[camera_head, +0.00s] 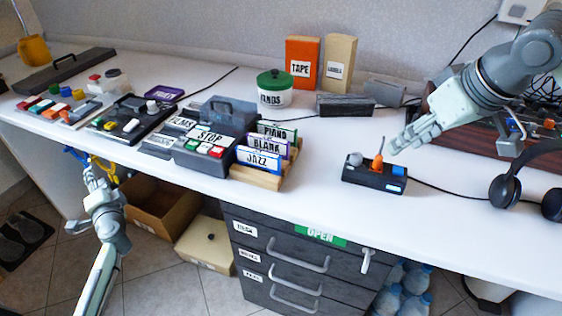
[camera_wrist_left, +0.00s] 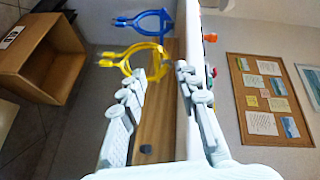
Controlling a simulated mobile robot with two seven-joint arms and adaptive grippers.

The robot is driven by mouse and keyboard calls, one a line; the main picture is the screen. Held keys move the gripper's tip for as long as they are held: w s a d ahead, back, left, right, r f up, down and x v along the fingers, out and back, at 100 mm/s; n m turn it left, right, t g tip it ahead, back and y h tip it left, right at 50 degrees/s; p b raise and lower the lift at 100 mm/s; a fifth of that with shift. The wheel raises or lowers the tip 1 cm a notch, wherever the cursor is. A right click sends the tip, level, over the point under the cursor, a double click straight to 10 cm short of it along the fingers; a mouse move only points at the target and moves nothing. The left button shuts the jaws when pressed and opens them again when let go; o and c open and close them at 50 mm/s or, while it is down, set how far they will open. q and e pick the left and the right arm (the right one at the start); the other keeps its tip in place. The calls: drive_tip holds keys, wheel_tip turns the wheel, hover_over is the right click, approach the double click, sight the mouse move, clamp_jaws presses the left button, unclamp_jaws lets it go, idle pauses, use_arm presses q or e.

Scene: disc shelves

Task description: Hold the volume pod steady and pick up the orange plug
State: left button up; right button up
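The volume pod (camera_head: 362,180) is a small black box on the white desk, right of the middle in the head view. It carries a grey knob at its left end and a blue piece at its right end. The orange plug (camera_head: 378,162) stands upright on the pod between them, with a thin stem above it. My left gripper (camera_head: 90,173) is low at the desk's left front, far from the pod. In the left wrist view its fingers (camera_wrist_left: 160,73) are spread and empty.
Black headphones (camera_head: 507,187) lie right of the pod, and a cable runs between. Label cases (camera_head: 262,160) and a grey STOP box (camera_head: 195,158) stand to its left. Yellow (camera_wrist_left: 135,60) and blue hooks (camera_wrist_left: 150,15) are close to my left fingers. Desk in front of the pod is clear.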

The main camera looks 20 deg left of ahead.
use_arm(q)
drive_tip(key=w+a+r+t+y, duration=0.1)
drive_tip(key=a+r+y, duration=0.2)
drive_tip(key=r, duration=0.8)
drive_tip(key=w+d+r+t+h, duration=0.5)
drive_tip(key=w+d+r+t, duration=0.4)
drive_tip(key=w+d+r, duration=1.6)
drive_tip(key=g+h, duration=0.6)
drive_tip(key=h, duration=1)
approach(354, 159)
drive_tip(key=shift+w+f, duration=0.25)
drive_tip(key=shift+w, duration=0.6)
drive_tip(key=shift+d+f, duration=0.15)
drive_tip(key=x, duration=0.7)
drive_tip(key=shift+w+d, duration=0.15)
drive_tip(key=shift+w, duration=0.05)
